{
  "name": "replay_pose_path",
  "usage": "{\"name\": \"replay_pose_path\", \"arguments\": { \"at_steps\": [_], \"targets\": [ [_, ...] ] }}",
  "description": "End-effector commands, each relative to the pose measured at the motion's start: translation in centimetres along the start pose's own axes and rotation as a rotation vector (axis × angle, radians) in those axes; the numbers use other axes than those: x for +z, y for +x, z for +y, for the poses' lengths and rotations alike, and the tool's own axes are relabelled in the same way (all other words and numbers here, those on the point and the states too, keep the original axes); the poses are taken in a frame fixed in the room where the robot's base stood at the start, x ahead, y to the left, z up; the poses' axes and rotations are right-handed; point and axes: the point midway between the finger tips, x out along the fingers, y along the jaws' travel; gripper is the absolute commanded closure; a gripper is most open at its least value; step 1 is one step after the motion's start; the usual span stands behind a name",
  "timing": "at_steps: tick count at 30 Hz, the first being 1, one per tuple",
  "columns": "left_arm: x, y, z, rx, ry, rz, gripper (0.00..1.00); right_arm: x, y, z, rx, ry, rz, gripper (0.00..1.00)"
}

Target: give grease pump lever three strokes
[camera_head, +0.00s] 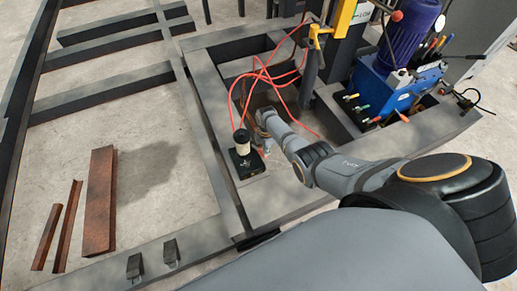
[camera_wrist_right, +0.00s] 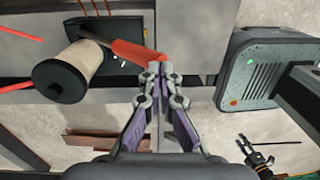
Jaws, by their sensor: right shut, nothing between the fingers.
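The grease pump is a black block with a cream cylinder (camera_head: 241,143) on the frame's lower beam. In the right wrist view its cylinder (camera_wrist_right: 75,68) is at the upper left, and its lever ends in an orange-red handle (camera_wrist_right: 137,53). My right gripper (camera_wrist_right: 158,68) is shut and empty, its fingertips at the handle's right end. Whether they touch the handle I cannot tell. In the head view my right arm reaches to beside the pump, and its fingertips are hard to make out. My left gripper does not show in the head view.
Red hoses (camera_head: 262,76) loop over the frame behind the pump. A blue machine (camera_head: 386,88) with coloured handles stands at the right. Rusty steel profiles (camera_head: 101,201) lie on the floor at left. Two dark clips (camera_head: 171,252) sit on the front beam.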

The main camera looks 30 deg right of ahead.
Motion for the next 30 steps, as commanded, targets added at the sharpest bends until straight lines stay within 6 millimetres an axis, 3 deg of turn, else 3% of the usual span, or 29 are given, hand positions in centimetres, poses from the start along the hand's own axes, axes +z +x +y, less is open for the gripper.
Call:
{"name": "replay_pose_path", "arguments": {
  "at_steps": [30],
  "targets": [
    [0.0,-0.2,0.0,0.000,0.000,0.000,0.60,0.0,2.1,-1.8,0.001,0.000,0.000,1.00]
  ]
}}
